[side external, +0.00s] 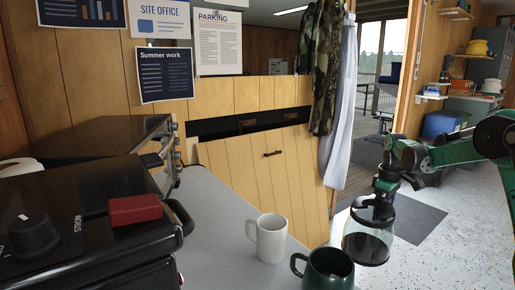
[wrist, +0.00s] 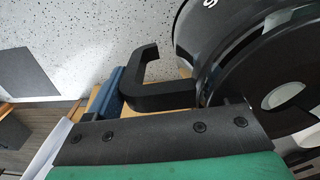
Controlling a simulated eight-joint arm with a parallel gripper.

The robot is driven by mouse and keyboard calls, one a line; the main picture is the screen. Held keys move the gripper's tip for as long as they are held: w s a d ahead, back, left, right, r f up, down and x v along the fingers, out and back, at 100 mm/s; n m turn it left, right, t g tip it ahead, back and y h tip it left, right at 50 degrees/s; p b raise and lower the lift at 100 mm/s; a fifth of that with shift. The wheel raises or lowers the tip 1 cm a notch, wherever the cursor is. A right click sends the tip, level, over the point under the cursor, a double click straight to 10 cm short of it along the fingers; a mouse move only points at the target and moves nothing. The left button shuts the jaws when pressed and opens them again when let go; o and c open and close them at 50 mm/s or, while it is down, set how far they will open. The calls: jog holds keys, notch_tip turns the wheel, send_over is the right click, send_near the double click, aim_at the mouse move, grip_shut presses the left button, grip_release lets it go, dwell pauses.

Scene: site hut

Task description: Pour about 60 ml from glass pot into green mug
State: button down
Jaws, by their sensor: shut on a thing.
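The glass pot (side external: 368,246) has a black lid and collar and hangs from my gripper (side external: 386,186) in the side view, roughly upright. Dark liquid seems to fill its lower part; the level is hard to read. The green mug (side external: 327,272) stands upright on the grey counter, left of and lower than the pot, cut off by the bottom edge. The pot is apart from the mug. In the wrist view the pot's black lid (wrist: 235,45) and a black handle (wrist: 150,85) show; my gripper's finger hides the grip point. The mug's contents are unclear.
A white mug (side external: 272,238) stands on the counter (side external: 215,215) just left of the green mug. A black machine (side external: 90,235) with a red block (side external: 134,209) on top stands at left. Speckled floor (side external: 440,255) lies right of the counter.

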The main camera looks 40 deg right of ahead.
jog(key=shift+a+r, duration=0.1)
jog(key=shift+s+a+r+h, duration=0.1)
jog(key=shift+a+r+h, duration=0.7)
jog(key=shift+r+h, duration=0.25)
jog(key=a+r+t+h, duration=0.1)
jog(key=a+r+h, duration=0.3)
jog(key=a+h, duration=0.3)
jog(key=s+a+r+h+p, duration=0.1)
jog(key=a+r+h, duration=0.4)
jog(key=a+h, duration=0.3)
jog(key=shift+s+a+r+t, duration=0.2)
jog(key=shift+s+a+t, duration=0.1)
jog(key=shift+a+t, duration=0.15)
dwell(1.0)
jog(key=shift+s+a+r+h+p, duration=0.1)
jog(key=shift+a+r+h+p, duration=0.1)
jog(key=shift+a+h+p, duration=0.6)
dwell(1.7)
